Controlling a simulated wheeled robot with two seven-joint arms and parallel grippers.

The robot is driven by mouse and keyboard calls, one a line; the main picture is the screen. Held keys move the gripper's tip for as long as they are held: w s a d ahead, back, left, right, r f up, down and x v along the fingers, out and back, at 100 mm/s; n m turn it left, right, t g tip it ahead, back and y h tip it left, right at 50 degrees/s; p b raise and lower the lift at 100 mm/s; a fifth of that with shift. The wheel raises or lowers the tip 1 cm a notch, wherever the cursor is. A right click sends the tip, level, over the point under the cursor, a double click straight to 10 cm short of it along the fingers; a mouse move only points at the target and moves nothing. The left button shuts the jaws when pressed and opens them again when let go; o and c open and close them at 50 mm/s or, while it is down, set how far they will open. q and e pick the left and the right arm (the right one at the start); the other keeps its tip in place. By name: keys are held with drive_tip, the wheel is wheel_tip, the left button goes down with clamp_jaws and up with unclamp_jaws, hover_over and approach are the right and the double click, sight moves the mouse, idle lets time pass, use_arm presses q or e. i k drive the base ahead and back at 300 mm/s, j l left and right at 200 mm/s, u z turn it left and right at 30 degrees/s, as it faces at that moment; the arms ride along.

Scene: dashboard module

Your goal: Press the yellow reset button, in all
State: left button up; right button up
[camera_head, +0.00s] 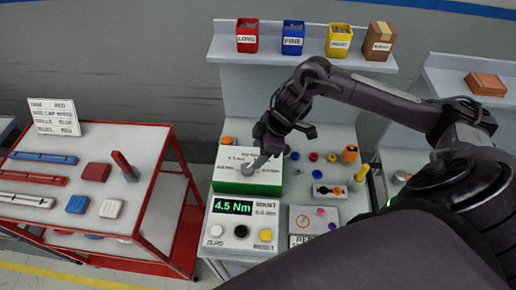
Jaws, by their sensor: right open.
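The yellow button (265,235) sits at the lower right of the white meter panel (225,246), beside a black button (241,231) and a pale one (215,230). A display (233,207) above them reads 4.5 Nm. My right gripper (264,150) is open, up and behind the button, over the green and white box (229,181). It is apart from the yellow button. A grey round part (248,170) shows below the gripper; I cannot tell whether they touch. My left gripper is out of view.
A red-framed cart (150,215) with coloured blocks stands at the left. Coloured knobs and a small panel (313,219) lie right of the meter. Bins (293,38) stand on the shelf behind. My right arm covers the right side.

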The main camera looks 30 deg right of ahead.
sight(266, 234)
drive_tip(key=k+j, duration=1.1)
drive_tip(key=k, duration=0.2)
